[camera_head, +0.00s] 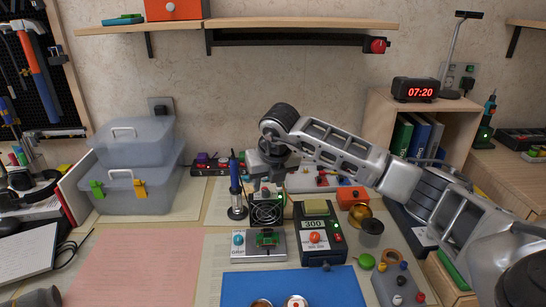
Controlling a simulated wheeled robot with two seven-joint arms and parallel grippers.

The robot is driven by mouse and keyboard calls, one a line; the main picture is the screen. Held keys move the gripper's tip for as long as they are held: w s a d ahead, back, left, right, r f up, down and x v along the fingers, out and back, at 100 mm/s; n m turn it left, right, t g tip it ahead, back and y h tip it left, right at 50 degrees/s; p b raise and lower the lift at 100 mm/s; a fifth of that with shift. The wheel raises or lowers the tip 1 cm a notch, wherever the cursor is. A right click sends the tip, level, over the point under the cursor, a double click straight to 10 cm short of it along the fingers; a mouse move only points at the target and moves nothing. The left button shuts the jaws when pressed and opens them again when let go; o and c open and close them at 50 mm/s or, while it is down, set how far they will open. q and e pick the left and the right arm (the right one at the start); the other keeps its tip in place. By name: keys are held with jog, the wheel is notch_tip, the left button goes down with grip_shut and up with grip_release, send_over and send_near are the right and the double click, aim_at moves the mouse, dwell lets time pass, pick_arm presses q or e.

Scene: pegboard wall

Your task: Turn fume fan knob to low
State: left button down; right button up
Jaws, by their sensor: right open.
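A small black fan (266,212) stands upright on the bench in the middle of the head view. In front of it is a grey base with a teal knob (238,239) at its left and a green circuit board (266,238). I cannot read any marks around the knob. My right gripper (266,186) points down just above the fan, open and with nothing seen in it. Its fingers are small and dark here, and I cannot tell whether they touch the fan's top. The teal knob lies below and left of the gripper, apart from it.
A blue soldering iron (236,185) stands upright left of the fan. A black station (318,243) showing 300, with an orange knob, stands right. A black bar under the shelf has a red knob (378,45). Grey boxes (137,185) stand left. The pink mat (130,268) is clear.

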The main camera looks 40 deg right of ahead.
jog(key=v, duration=1.2)
jog(key=shift+s+r, duration=0.15)
jog(key=shift+r, duration=0.25)
jog(key=shift+a, duration=0.1)
